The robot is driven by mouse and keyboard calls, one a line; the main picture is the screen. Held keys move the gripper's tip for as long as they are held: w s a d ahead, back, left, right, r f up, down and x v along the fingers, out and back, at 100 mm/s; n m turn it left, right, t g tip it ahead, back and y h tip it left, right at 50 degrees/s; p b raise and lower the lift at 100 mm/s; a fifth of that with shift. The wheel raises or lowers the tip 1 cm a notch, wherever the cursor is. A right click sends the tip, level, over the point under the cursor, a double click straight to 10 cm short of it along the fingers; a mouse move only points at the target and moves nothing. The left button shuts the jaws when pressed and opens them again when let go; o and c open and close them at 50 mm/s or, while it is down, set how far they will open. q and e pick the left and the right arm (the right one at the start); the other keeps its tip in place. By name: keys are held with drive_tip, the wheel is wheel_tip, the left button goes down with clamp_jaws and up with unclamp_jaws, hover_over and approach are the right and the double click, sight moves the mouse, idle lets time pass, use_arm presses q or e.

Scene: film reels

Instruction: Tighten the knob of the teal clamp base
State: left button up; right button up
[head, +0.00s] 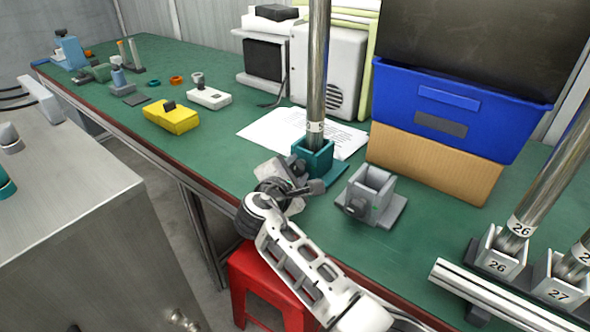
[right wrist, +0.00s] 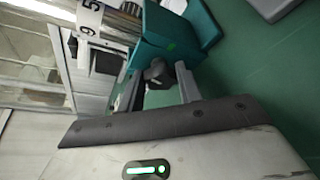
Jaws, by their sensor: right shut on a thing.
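The teal clamp base (head: 314,158) stands on the green bench, and a tall metal pole (head: 318,75) stands upright in it. In the right wrist view the teal base (right wrist: 170,35) is at the top, with the numbered pole (right wrist: 110,22) beside it. Its dark knob (right wrist: 156,72) sits between the fingers of my right gripper (right wrist: 158,84), which is shut on it. In the head view my right gripper (head: 297,174) is at the front left side of the base and hides most of the knob. My left gripper is not in view.
An empty grey clamp base (head: 371,195) stands close to the right. A blue bin (head: 455,105) on a cardboard box (head: 435,160) is behind it. Poles in bases 26 (head: 497,265) and 27 (head: 560,292) stand at the right. A yellow device (head: 172,118) lies left, with clear bench between.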

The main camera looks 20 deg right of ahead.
idle(0.4)
drive_tip(key=o, duration=1)
